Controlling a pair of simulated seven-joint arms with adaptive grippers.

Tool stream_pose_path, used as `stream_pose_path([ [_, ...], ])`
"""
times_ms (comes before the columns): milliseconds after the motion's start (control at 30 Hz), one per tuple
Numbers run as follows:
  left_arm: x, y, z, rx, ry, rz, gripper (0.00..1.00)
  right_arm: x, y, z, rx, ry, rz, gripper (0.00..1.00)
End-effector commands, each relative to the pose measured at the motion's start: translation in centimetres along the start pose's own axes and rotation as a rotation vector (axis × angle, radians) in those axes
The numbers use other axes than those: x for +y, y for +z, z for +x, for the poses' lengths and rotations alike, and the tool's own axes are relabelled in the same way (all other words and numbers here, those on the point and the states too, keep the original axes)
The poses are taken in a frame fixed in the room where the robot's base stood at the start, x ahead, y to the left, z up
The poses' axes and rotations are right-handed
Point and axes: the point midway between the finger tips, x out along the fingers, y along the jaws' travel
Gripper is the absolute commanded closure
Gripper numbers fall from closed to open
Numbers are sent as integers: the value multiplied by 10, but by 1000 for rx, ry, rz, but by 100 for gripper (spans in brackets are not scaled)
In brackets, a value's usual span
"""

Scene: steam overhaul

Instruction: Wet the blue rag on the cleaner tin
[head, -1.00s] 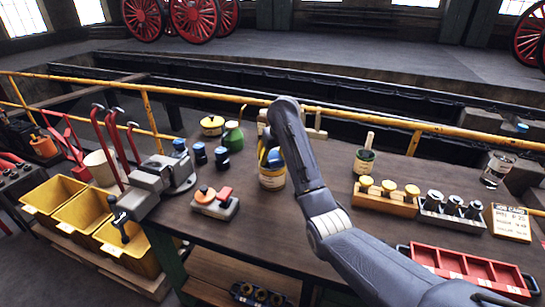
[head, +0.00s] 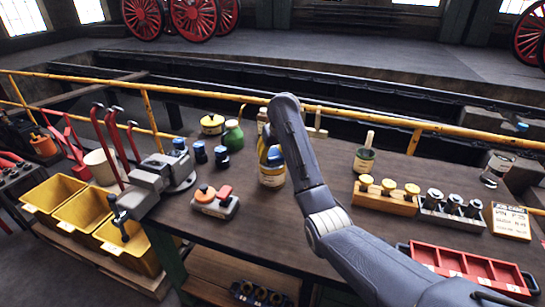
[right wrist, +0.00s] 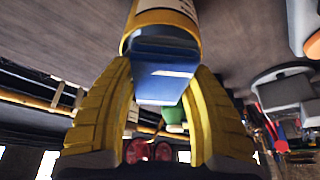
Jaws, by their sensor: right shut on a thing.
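The cleaner tin (head: 271,178), with a pale label and a yellow band, stands upright on the workbench near its middle. It also shows at the top of the right wrist view (right wrist: 180,12). The blue rag (right wrist: 165,75) is between the yellow fingers of my right gripper (right wrist: 165,85), which is shut on it. The rag is at the tin's top and overlaps its rim in the wrist view; I cannot tell how firmly it touches. In the head view, the rag (head: 276,156) is partly hidden by my right gripper and arm. My left gripper is not in view.
A green bottle (head: 233,136) and dark blue-capped jars stand left of the tin. An orange-and-red block set (head: 215,202) lies in front. A vise (head: 160,180) is at the left edge. A brush pot (head: 364,160) and a red tray (head: 470,270) are to the right.

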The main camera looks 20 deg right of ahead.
Motion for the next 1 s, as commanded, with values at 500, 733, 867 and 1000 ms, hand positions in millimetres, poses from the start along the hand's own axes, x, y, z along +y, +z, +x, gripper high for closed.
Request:
stream_pose_path([
  [500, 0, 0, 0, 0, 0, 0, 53, 0, -14, -33, 2, -1, 0, 72],
  [733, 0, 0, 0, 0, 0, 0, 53, -1, -20, -47, 2, -1, -1, 72],
  [867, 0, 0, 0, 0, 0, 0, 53, 0, -22, -52, 2, -1, 1, 72],
  [1000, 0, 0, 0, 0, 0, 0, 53, 0, -24, -55, 1, 0, 1, 72],
])
